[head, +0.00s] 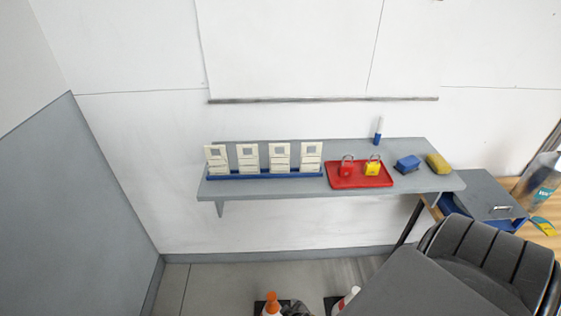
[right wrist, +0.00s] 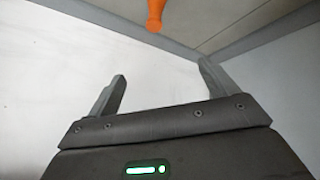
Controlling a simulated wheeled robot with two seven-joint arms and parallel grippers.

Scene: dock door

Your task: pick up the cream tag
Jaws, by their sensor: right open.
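Several cream tags (head: 280,155) stand upright in a row in a blue rack (head: 265,175) at the left of the grey wall shelf. Each has a squarish window near its top. The frames do not show which one the task means. My right gripper (right wrist: 161,72) is open and empty in the right wrist view. No tag shows between or near its fingers. My left gripper is not in view.
On the grey shelf (head: 440,180) a red tray (head: 335,183) holds red and yellow padlocks, with a blue block (head: 407,164) and a yellow sponge-like block (head: 438,163) to its right. An orange-topped item (head: 272,303) is below.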

